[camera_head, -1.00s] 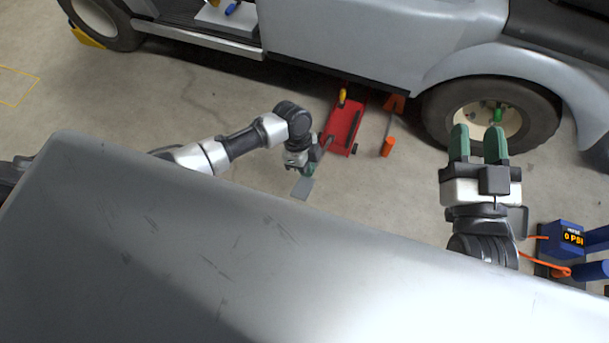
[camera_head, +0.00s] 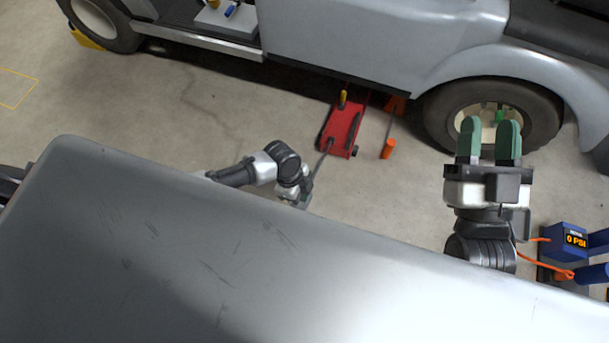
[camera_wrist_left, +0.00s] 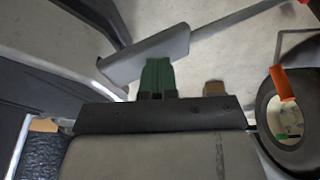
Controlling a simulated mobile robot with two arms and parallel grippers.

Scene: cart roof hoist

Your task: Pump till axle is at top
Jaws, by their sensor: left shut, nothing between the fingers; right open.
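A red floor jack (camera_head: 340,132) stands on the floor beside the grey cart (camera_head: 350,50), its front end under the cart's side. A thin dark bar (camera_head: 323,160) runs from the jack toward my left gripper (camera_head: 303,198). In the left wrist view, a flat grey plate (camera_wrist_left: 148,52) sits at the bar's end (camera_wrist_left: 232,20). My left gripper's green fingers (camera_wrist_left: 157,76) are shut and empty, right at the plate's edge; I cannot tell if they touch. My right gripper (camera_head: 489,132) is open and empty, in front of the wheel (camera_head: 535,112) in the picture. The axle is hidden.
An orange stand (camera_head: 388,148) is right of the jack. A blue gauge box (camera_head: 568,237) reading 0 PSI, with orange hose, is at lower right. A large grey surface (camera_head: 190,250) fills the foreground. The floor left of the jack is clear.

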